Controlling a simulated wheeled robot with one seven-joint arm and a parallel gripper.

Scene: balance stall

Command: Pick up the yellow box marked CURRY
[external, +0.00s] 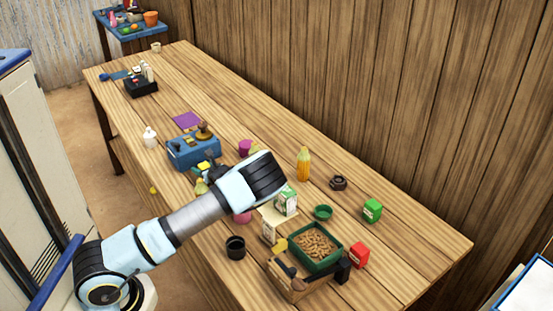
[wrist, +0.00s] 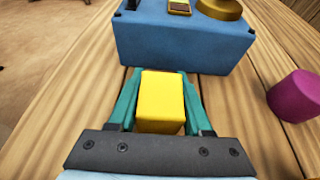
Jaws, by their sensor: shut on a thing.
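A yellow box (wrist: 162,98) sits between the two green fingers of my gripper (wrist: 160,105) in the wrist view, and the fingers are shut on it. No CURRY marking can be read on the faces that show. In the external view a small part of the yellow box (external: 204,166) shows beside the blue balance base, partly hidden by my wrist. I cannot tell whether it touches the table or is a little above it.
The blue balance base (wrist: 185,45) stands just beyond the box. A magenta cup (wrist: 297,96) is to the right. In the external view a green tray of brown pieces (external: 316,265), a red box (external: 359,256) and a green box (external: 372,210) stand nearer the front.

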